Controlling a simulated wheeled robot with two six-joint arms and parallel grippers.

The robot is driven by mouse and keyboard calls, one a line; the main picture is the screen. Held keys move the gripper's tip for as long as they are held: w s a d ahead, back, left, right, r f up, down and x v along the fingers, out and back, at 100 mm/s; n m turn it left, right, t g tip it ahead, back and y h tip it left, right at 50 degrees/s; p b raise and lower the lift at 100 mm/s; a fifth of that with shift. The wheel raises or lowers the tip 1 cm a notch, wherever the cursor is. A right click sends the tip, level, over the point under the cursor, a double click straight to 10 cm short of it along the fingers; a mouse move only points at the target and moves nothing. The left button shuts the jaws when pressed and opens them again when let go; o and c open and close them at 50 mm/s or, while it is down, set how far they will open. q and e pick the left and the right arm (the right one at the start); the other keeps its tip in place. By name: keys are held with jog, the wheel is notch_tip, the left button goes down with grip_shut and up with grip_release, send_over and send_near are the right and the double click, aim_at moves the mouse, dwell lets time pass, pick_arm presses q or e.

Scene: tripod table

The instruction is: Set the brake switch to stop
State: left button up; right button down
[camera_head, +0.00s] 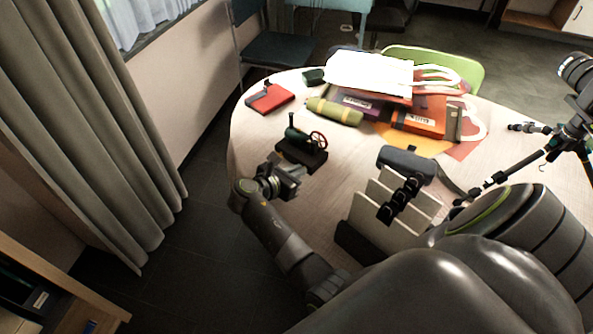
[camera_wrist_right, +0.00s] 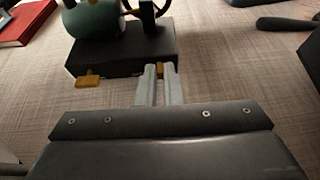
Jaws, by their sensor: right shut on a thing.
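A small model steam engine with a green boiler (camera_head: 296,131) and a red wheel (camera_head: 318,139) stands on a black base (camera_head: 311,158) near the left edge of the round table. In the right wrist view the black base (camera_wrist_right: 120,57) fills the top left. One orange tab (camera_wrist_right: 88,81) sticks out at its front left. A second small orange piece (camera_wrist_right: 160,69) shows between my fingertips at its front right; which one is the brake switch I cannot tell. My right gripper (camera_head: 297,171) is at the base's near side, its pale fingers (camera_wrist_right: 160,74) closed on that second piece. My left gripper is not in view.
A red book (camera_head: 270,98) and a green rolled item (camera_head: 335,111) lie behind the engine. Folders and bags (camera_head: 420,115) cover the table's back.

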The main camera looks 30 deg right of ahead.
aim_at(297, 162)
jog(key=shift+w+a, duration=0.2)
jog(key=shift+w, duration=0.5)
jog(key=shift+w+a, duration=0.2)
jog(key=shift+w, duration=0.5)
jog(key=c, duration=1.6)
grip_release()
jog(key=shift+w, duration=0.1)
jog(key=shift+o, duration=0.2)
